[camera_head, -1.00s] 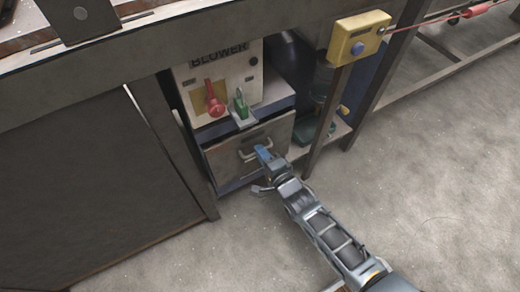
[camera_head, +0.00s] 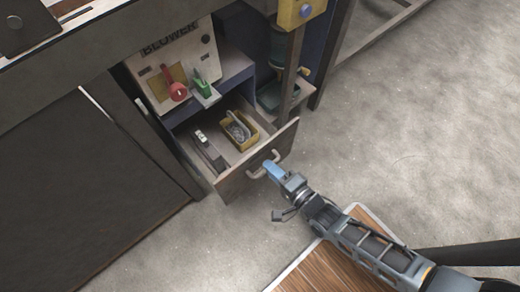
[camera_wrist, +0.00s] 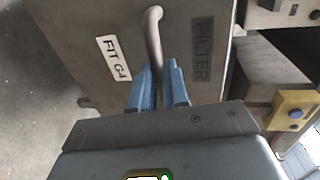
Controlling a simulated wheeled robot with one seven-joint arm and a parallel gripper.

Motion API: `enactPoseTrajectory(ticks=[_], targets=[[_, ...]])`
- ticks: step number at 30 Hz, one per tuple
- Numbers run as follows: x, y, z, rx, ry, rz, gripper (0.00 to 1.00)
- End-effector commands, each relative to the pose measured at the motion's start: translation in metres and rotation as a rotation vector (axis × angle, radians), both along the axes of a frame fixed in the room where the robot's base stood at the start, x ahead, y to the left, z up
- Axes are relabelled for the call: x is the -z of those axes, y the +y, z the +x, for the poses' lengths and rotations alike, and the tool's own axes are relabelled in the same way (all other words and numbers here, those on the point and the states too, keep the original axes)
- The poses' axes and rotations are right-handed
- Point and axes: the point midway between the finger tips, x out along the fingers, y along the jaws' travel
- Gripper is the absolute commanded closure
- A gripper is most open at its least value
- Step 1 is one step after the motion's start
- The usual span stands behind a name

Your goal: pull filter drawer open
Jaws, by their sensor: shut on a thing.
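The filter drawer (camera_head: 236,183) is pulled out of the cabinet under the bench in the head view. Its inside shows a dark tool on the left and a yellow box with a coiled item. The drawer front (camera_wrist: 85,45) fills much of the wrist view, with "FILTER" and "FIT G4" labels. Its curved handle (camera_wrist: 154,40) stands out from the front. My gripper (camera_wrist: 158,88) has blue fingers on both sides of the handle bar and is shut on it. In the head view my gripper (camera_head: 274,170) is at the drawer front, by the handle.
A blower panel (camera_head: 178,68) with a red lever (camera_head: 176,90) and green switch (camera_head: 201,85) is above the drawer. A yellow button box (camera_head: 298,10) and its post are to the right. The concrete floor (camera_head: 400,160) is largely clear. A dark cabinet side (camera_head: 85,195) stands left.

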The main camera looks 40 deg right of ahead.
Motion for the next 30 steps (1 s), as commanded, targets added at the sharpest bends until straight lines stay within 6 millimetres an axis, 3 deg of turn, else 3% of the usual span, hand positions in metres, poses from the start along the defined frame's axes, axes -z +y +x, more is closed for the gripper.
enactPoseTrajectory(ticks=[6,15,22,30], targets=[[0.001,0.000,-0.043,-0.001,0.004,-0.001,1.00],[0.001,0.000,-0.083,0.000,0.003,0.000,1.00],[0.001,0.000,-0.099,0.001,0.003,0.000,1.00],[0.001,0.000,-0.103,0.001,0.002,0.000,1.00]])
